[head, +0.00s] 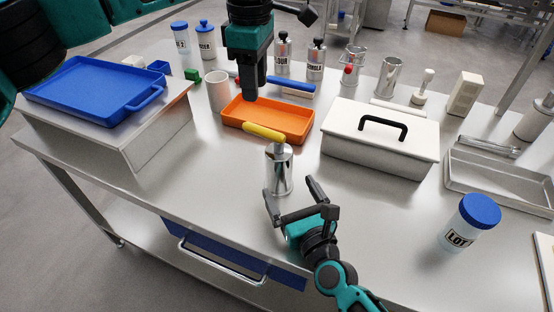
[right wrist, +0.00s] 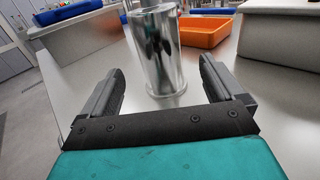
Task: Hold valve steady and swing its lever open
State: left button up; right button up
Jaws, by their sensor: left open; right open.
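The valve (head: 279,172) is a shiny metal cylinder standing upright on the steel table, with a yellow lever (head: 263,132) on top. The lever points to the upper left in the head view. My right gripper (head: 290,195) is open and empty, just in front of the valve. My left gripper (head: 250,92) hangs above the orange tray, behind the lever and apart from it; its fingers look like one dark block from here.
An orange tray (head: 236,124) lies behind the valve. A white box (head: 345,150) with a black handle stands to its right, and a blue-lidded jar (head: 470,222) further right. A blue tray (head: 75,92) sits on a raised steel stand at left. The table left of the valve is clear.

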aim_at(279, 170)
jog(key=x, duration=0.7)
jog(key=shift+w, duration=0.15)
jog(key=c, duration=1.4)
jog(key=shift+c, duration=0.2)
